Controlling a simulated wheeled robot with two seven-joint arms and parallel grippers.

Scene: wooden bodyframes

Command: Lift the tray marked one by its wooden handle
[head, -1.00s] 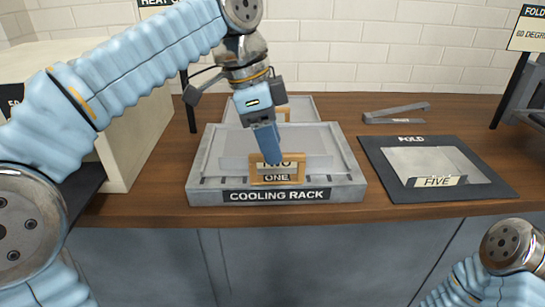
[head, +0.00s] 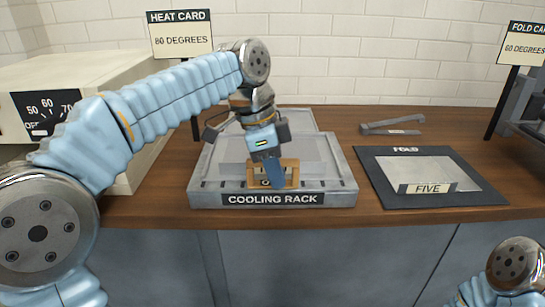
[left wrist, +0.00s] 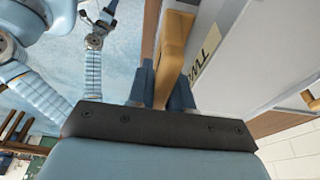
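The front tray's wooden handle (head: 291,174) stands at the front of the grey cooling rack (head: 203,200). Its label, which read ONE earlier, is now mostly covered. My left gripper (head: 270,180) points down at this handle, one blue finger in front of it. In the left wrist view the handle (left wrist: 176,45) passes between my two fingers (left wrist: 160,95), with little or no gap; I cannot tell whether they press on it. A label reading TW, partly hidden, shows beside it on a pale tray surface (left wrist: 225,45). My right gripper is not in view.
To the right a dark FOLD mat (head: 485,197) holds a grey sheet marked FIVE (head: 425,168). Grey tongs (head: 392,127) lie behind it. A cream oven (head: 95,75) stands left, with a heat card (head: 180,35) reading 80 degrees behind.

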